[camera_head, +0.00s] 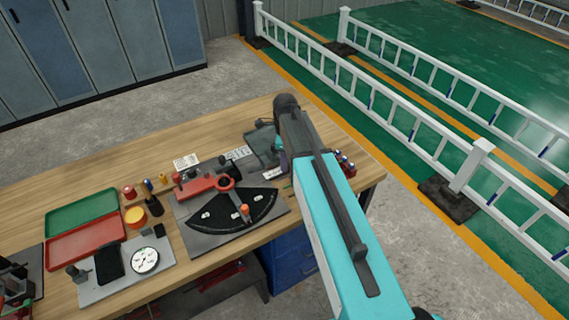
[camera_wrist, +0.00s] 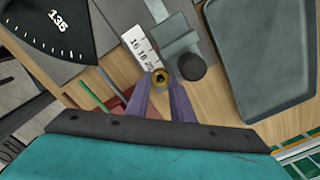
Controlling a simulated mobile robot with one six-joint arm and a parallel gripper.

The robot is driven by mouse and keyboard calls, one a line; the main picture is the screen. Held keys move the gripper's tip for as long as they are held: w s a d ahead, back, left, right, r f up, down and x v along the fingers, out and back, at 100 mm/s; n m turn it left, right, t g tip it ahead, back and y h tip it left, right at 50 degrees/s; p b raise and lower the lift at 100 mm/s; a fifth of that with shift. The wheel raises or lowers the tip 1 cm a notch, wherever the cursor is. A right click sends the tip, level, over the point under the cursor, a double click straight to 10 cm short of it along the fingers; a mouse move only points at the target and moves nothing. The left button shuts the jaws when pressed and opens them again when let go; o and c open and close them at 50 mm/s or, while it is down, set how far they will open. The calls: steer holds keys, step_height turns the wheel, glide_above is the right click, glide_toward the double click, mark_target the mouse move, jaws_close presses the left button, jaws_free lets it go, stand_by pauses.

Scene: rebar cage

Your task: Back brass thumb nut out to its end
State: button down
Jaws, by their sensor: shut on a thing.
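The nut sits beside the end of a white scale (camera_wrist: 140,46) marked 16, 18, 20, and left of a grey block with a dark round knob (camera_wrist: 191,67). Any thread or rod beneath the nut is hidden. In the head view my own arm covers the nut and fingertips.
A black arc plate (camera_wrist: 55,30) marked 135 lies upper left in the wrist view, a grey tray (camera_wrist: 262,55) at right. On the wooden bench (camera_head: 225,140) are a green tray (camera_head: 80,211), a red tray (camera_head: 85,245) and a dial gauge (camera_head: 145,261). White railings (camera_head: 400,105) stand beyond.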

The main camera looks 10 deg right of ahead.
steer(key=shift+a+n, duration=0.1)
steer(key=shift+n, duration=0.2)
steer(key=c, duration=1.5)
jaws_free()
steer(key=shift+c, duration=0.2)
steer(key=shift+r, duration=0.15)
step_height(320, 180, up, 14)
steer(key=b, duration=0.4)
steer(key=shift+f, duration=0.25)
steer(key=shift+c, duration=0.2)
